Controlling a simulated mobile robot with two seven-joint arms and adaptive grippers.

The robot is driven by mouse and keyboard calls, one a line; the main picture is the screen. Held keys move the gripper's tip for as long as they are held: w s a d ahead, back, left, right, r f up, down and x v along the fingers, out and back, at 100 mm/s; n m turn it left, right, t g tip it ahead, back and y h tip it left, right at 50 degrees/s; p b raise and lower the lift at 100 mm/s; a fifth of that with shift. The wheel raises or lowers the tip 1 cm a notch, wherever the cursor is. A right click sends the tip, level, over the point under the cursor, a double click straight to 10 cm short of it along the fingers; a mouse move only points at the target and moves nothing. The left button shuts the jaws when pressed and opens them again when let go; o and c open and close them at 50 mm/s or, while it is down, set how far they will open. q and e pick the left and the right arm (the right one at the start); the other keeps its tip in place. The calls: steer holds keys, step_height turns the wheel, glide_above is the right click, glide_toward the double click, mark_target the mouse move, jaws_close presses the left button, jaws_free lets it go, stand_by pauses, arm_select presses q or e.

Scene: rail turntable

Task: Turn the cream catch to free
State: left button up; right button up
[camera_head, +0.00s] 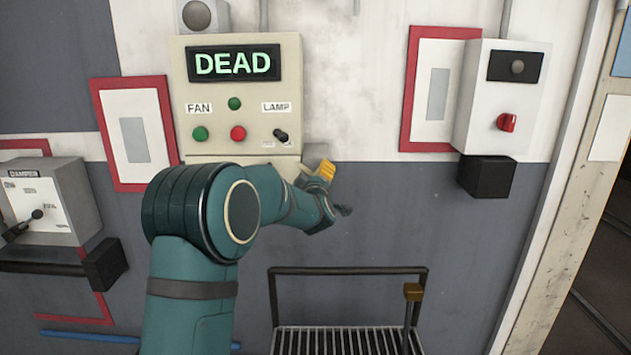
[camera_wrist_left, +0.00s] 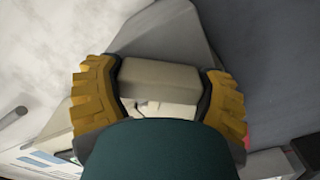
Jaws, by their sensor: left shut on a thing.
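My left gripper (camera_head: 324,172) is at the lower right corner of the cream control box, with one yellow finger showing in the head view. In the left wrist view its two yellow fingers (camera_wrist_left: 160,92) stand on either side of a cream-beige block, which I take to be the cream catch (camera_wrist_left: 158,76), and are shut on it. A grey plate (camera_wrist_left: 170,32) lies behind the block. In the head view my arm and gripper mostly hide the catch, and its setting cannot be read.
The cream control box (camera_head: 290,60) has a "DEAD" display (camera_head: 233,63), buttons and a black lamp switch (camera_head: 281,135). A white box with a red knob (camera_head: 507,122) is at right, a grey damper box (camera_head: 75,195) at left. A railed grating (camera_head: 345,340) is below.

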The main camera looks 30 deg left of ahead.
arm_select(q)
steer(key=m+p, duration=0.1)
steer(key=m, duration=0.4)
steer(key=shift+d+m, duration=0.1)
steer(key=shift+m, duration=0.2)
steer(key=shift+m+p, duration=0.65)
steer(key=shift+m, duration=1.65)
steer(key=shift+f, duration=0.1)
steer(key=o, duration=1.1)
steer(key=shift+s, duration=0.1)
steer(key=v, duration=1.2)
